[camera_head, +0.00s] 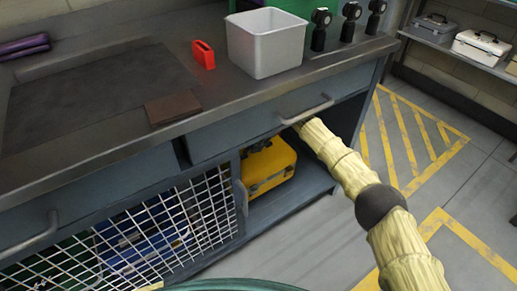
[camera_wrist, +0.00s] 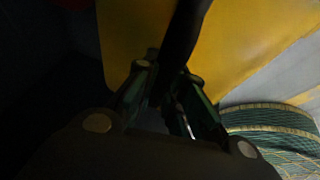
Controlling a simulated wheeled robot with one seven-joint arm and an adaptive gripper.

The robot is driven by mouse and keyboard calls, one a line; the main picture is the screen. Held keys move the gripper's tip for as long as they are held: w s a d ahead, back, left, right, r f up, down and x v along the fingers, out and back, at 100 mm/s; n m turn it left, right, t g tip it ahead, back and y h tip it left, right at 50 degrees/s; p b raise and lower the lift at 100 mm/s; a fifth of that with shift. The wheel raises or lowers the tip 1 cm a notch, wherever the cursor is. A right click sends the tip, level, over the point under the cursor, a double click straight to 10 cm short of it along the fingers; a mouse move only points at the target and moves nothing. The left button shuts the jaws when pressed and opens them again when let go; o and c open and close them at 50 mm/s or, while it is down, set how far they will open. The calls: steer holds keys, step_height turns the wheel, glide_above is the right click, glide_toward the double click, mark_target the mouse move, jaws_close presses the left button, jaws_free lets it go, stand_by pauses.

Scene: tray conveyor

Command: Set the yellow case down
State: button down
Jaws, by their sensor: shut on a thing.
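The yellow case (camera_head: 268,172) is inside the open bay of the workbench cabinet, at the lower shelf (camera_head: 297,200). It looks about level; I cannot tell whether its bottom touches the shelf. The yellow case fills the upper part of the wrist view (camera_wrist: 240,40), with its dark handle (camera_wrist: 186,30) running between my fingers. My gripper (camera_wrist: 170,88) is shut on that handle, on top of the case. In the head view the drawer front and my arm mostly hide my gripper.
A drawer with a bar handle (camera_head: 308,112) hangs just above my arm. A wire mesh door (camera_head: 160,232) stands left of the bay, with a blue case (camera_head: 140,245) behind it. The worktop holds a grey bin (camera_head: 267,45) and a red object (camera_head: 203,54). The floor at right is clear.

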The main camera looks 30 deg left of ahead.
mark_target(284, 148)
steer(key=shift+a+r, duration=0.1)
steer(key=shift+a, duration=0.25)
step_height(284, 148, down, 4)
steer(key=shift+r+b, duration=0.2)
steer(key=shift+b, duration=0.95)
steer(key=c, duration=1.5)
jaws_free()
steer(key=shift+w+d+r, duration=0.15)
steer(key=shift+d+r, duration=0.05)
steer(key=shift+r, duration=0.1)
steer(key=shift+w+d+r+p, duration=0.4)
steer(key=shift+d+r+p, duration=0.05)
steer(key=shift+r, duration=0.15)
steer(key=shift+w+d+r+p, duration=0.4)
steer(key=shift+r+p, duration=0.05)
steer(key=shift+r, duration=0.15)
steer(key=w+d+p, duration=0.1)
steer(key=w+d, duration=0.2)
steer(key=d, duration=0.1)
steer(key=w+d+p, duration=0.1)
steer(key=w+d, duration=0.2)
steer(key=w, duration=0.1)
steer(key=shift+w+d+f, duration=0.15)
steer(key=shift+d, duration=0.25)
